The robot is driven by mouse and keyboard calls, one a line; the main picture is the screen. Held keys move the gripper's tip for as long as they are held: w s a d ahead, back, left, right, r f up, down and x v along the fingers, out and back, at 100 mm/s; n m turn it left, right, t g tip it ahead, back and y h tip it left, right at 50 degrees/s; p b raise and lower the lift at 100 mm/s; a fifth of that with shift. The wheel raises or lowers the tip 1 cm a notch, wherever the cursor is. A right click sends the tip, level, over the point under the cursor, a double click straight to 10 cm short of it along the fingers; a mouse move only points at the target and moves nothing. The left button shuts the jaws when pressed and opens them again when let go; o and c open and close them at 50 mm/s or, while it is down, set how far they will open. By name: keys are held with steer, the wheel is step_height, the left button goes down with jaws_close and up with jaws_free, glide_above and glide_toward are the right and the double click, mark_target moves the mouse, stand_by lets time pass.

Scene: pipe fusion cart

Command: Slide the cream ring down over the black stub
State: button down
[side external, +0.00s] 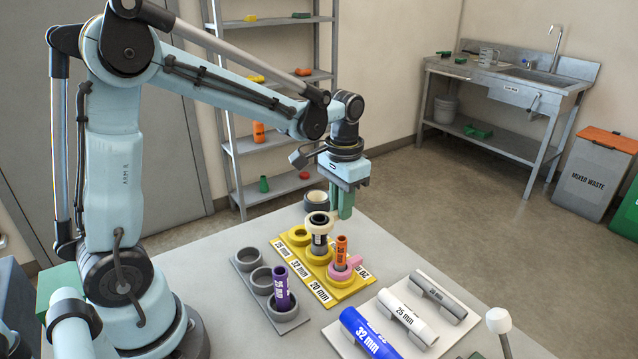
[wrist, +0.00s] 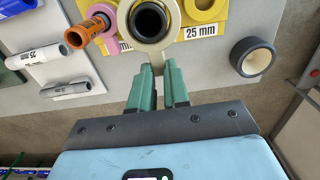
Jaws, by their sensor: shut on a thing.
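The cream ring (side external: 309,226) is near the top of the upright black stub (side external: 319,242), which stands in the middle place of the yellow rack (side external: 327,292). In the wrist view the cream ring (wrist: 127,32) appears around the dark mouth of the black stub (wrist: 148,19). My gripper (side external: 340,213) is shut on the ring's handle tab, on the right side of the stub. Its green fingers also show in the wrist view (wrist: 158,78), closed on the tab. The lower stub shows below the ring. Exact contact between ring and stub cannot be told.
An orange stub (side external: 341,250) with a pink ring (side external: 345,272) stands close by in the yellow rack. A grey rack (side external: 247,262) holds a purple stub (side external: 282,286). A grey-rimmed roll (side external: 316,199) stands behind. Labelled pipes, including a blue one (side external: 368,332), lie at the front right.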

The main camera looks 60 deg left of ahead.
steer(key=c, duration=1)
jaws_free()
steer(key=shift+c, duration=0.2)
step_height(320, 180, up, 12)
steer(key=s+d+f+t, duration=0.4)
steer(key=s+f+t, duration=0.3)
steer(key=s, duration=0.3)
steer(key=shift+f, duration=0.3)
